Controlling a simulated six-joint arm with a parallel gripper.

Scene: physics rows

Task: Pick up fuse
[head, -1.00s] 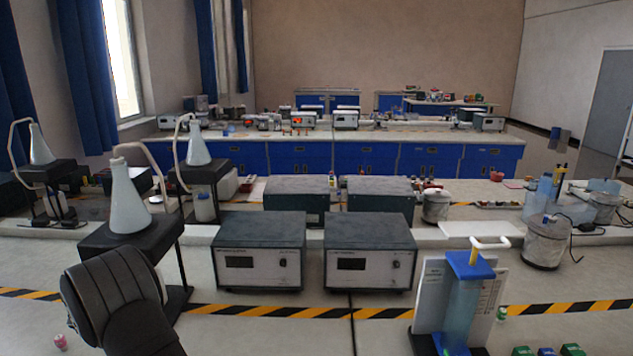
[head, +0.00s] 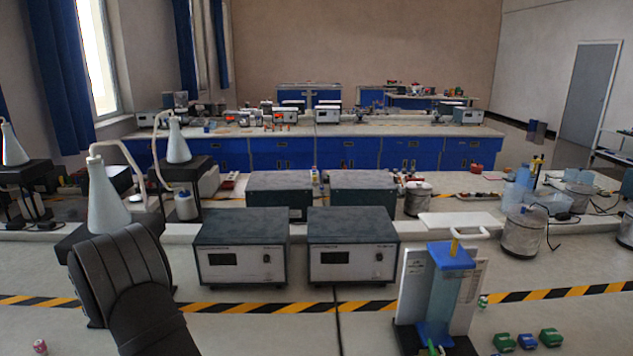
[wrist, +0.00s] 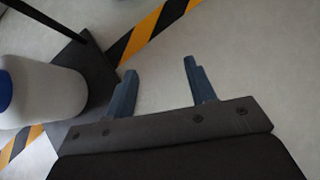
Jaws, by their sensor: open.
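I cannot make out a clear fuse in either view. A small pink-and-white object (head: 40,344) stands on the bench at the lower left of the head view; I cannot tell what it is. My gripper (wrist: 161,68) is open and empty in the wrist view, its two blue-grey fingers apart above bare pale bench. The head view shows my dark arm at the lower left, but not its fingertips.
In the wrist view, a white bottle (wrist: 45,92) stands left of the fingers by a black base (wrist: 78,82). Two grey instruments (head: 240,250) (head: 350,248), a blue stand (head: 447,258) and small green and blue blocks (head: 527,341) are on the bench in the head view.

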